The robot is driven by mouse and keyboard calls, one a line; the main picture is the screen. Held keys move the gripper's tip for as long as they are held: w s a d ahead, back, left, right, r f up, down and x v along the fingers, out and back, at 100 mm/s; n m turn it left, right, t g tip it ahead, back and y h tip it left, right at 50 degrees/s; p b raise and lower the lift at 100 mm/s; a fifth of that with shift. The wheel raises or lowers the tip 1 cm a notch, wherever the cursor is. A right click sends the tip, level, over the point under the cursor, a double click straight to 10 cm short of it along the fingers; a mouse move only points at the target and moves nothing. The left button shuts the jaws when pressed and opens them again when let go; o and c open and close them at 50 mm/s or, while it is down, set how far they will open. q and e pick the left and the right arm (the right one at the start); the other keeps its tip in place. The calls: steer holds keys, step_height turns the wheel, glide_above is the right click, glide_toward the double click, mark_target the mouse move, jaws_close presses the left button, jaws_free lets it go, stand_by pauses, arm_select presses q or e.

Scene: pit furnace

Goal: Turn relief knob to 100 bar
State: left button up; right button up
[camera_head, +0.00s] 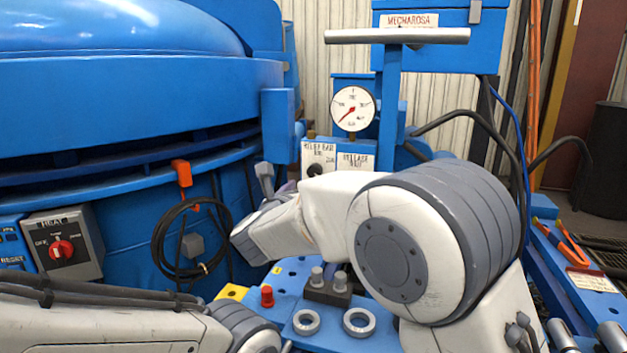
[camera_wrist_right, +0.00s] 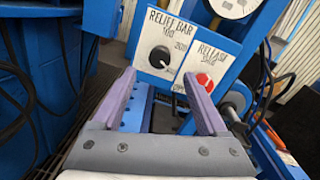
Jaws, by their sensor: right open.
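The relief knob (camera_wrist_right: 157,57) is a round black dial on a white panel (camera_wrist_right: 182,42) marked RELIEF BAR, with scale numbers around it. Its setting is too small to read surely. The knob also shows in the head view (camera_head: 315,170), just above my right arm. My right gripper (camera_wrist_right: 158,78) is open, with purple-lined fingers pointing at the panel. The knob appears between and beyond the fingertips, apart from them. In the head view the right gripper's fingers (camera_head: 273,183) are partly hidden behind its arm. My left gripper is out of view; only its arm shows at lower left.
A red RELEASE button (camera_wrist_right: 205,81) sits right of the knob, close to the right finger. A pressure gauge (camera_head: 352,108) stands above the panel. A blue post with a grey crossbar (camera_head: 397,36) rises beside it. A coiled black cable (camera_head: 190,240) hangs at left.

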mark_target(314, 173)
steer(key=x, duration=0.7)
steer(key=shift+w+d+f+b, duration=0.1)
steer(key=shift+w+b, duration=0.25)
jaws_close()
